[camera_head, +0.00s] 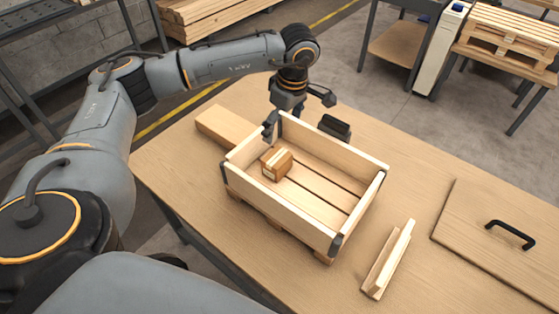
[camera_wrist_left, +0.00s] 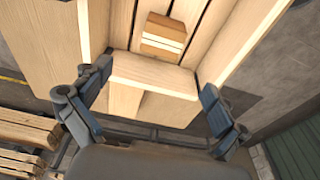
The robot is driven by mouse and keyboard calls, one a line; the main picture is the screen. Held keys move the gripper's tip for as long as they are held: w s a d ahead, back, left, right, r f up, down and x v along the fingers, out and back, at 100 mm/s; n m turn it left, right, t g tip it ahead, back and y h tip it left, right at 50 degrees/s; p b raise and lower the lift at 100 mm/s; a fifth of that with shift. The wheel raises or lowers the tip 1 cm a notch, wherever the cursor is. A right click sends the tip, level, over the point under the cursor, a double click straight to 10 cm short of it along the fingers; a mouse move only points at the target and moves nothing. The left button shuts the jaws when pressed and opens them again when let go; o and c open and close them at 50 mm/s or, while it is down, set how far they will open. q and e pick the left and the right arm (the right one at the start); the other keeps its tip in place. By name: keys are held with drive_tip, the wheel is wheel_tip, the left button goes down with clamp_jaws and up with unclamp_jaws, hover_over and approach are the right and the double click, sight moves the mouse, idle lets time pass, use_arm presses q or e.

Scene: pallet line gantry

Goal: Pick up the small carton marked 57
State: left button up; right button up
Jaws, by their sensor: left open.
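A small brown carton (camera_head: 275,164) with a pale band sits inside an open wooden crate (camera_head: 283,214), near its far left corner. No number on it is readable. The carton also shows at the top of the left wrist view (camera_wrist_left: 164,36), on the crate's slatted floor. My left gripper (camera_head: 299,114) is open and empty at the crate's far end, beyond the carton. In the left wrist view its two spread fingers (camera_wrist_left: 154,80) stand either side of the crate's short end wall (camera_wrist_left: 153,75), with the carton past that wall. My right gripper is not in view.
The crate stands on a wooden table (camera_head: 440,168). A wooden block (camera_head: 222,126) lies left of it and a black object (camera_head: 334,127) behind it. An L-shaped wooden piece (camera_head: 388,262) and a panel with a black handle (camera_head: 510,236) lie to the right.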

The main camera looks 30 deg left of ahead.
sight(277, 157)
use_arm(q)
drive_tip(key=f, duration=0.5)
drive_tip(key=a+f, duration=0.1)
drive_tip(key=f, duration=0.1)
drive_tip(key=shift+f+p, duration=0.4)
drive_tip(key=f, duration=0.2)
drive_tip(key=f+p, duration=0.1)
drive_tip(key=f, duration=0.1)
drive_tip(key=shift+s+a, duration=0.15)
drive_tip(key=shift+a, duration=0.05)
drive_tip(key=shift+a+f, duration=0.1)
drive_tip(key=shift+f, duration=0.55)
drive_tip(key=c, duration=1.5)
drive_tip(key=shift+r, duration=0.15)
